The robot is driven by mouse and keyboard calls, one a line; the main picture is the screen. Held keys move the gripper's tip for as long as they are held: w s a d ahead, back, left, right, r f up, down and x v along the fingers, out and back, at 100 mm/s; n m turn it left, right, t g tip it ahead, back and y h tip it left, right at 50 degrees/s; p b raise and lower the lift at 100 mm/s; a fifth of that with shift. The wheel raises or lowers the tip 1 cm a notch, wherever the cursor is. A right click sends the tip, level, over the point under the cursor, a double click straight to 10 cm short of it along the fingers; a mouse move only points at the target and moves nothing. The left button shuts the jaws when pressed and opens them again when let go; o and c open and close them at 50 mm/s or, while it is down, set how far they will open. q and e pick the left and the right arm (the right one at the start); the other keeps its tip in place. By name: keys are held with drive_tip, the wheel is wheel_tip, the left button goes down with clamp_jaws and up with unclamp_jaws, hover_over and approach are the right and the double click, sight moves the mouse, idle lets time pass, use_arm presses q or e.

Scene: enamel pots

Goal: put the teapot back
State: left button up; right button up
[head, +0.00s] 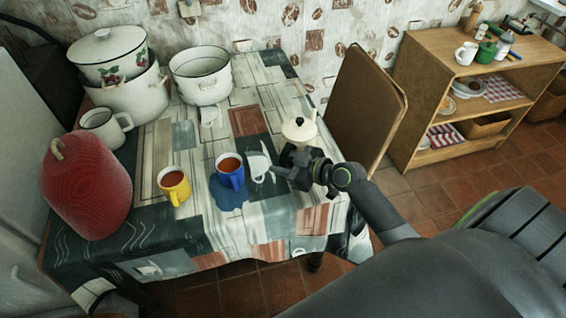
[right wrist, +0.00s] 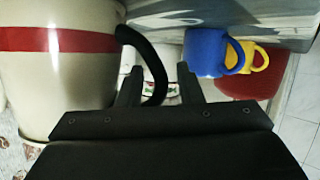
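The teapot (head: 299,130), cream with a dark lid knob, is at the right side of the table; its lower part is hidden behind my right gripper. In the right wrist view the teapot (right wrist: 60,75) fills the left, with a red band and a black handle (right wrist: 160,65). My right gripper (head: 284,170) is beside it on the handle side. In the right wrist view the fingers of the gripper (right wrist: 160,85) are apart, with the handle between them and gaps showing on both sides. My left gripper is not in view.
A blue mug (head: 229,172) and a yellow mug (head: 174,186) of brown liquid stand left of the gripper. White pots (head: 200,78), a white mug (head: 104,130) and a red cozy-like cover (head: 88,190) fill the table's left. A wooden shelf (head: 440,100) stands at right.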

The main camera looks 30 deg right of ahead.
drive_tip(key=shift+r, duration=0.1)
drive_tip(key=v, duration=1.2)
drive_tip(key=shift+b, duration=0.45)
